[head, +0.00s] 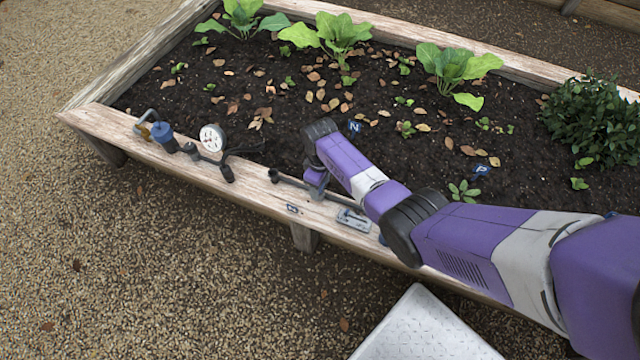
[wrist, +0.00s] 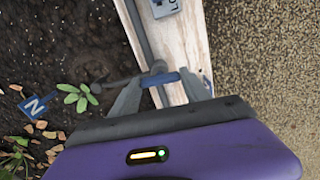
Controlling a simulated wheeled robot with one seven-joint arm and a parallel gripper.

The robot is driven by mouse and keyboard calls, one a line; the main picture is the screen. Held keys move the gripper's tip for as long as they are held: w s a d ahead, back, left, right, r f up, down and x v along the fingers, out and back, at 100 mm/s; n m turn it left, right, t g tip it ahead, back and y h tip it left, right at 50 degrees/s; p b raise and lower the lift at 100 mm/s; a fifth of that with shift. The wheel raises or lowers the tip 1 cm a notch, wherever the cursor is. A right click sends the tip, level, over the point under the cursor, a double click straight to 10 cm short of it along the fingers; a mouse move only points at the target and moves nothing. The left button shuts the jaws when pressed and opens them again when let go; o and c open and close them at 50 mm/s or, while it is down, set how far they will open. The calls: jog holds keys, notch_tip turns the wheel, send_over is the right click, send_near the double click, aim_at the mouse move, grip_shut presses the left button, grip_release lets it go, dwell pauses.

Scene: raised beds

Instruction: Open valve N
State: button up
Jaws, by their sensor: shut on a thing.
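The blue handle of valve N (wrist: 160,79) shows in the wrist view on a grey pipe (wrist: 139,27) along the wooden edge of the bed. The handle lies crosswise to the pipe. My gripper (wrist: 160,86) is shut on the handle, one finger at each end. A blue tag marked N (wrist: 33,105) stands in the soil to the left, near a side pipe. In the head view, the N tag (head: 355,127) stands in the bed just behind my arm. There, my gripper (head: 317,190) points down at the bed's front edge, and my arm hides the handle.
A white gauge (head: 212,137) and a blue fitting (head: 162,132) sit on the front board (head: 250,190) to the left. A grey plate (head: 354,220) lies on it right of my gripper. A P tag (head: 481,170) and leafy plants (head: 340,35) stand in the soil. Gravel in front is open.

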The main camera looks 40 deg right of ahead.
jog(key=shift+n, duration=0.5)
jog(key=o, duration=1.4)
notch_tip(320, 180, up, 8)
jog(key=p, duration=0.2)
jog(key=shift+f+p, duration=0.1)
jog(key=shift+p, duration=0.2)
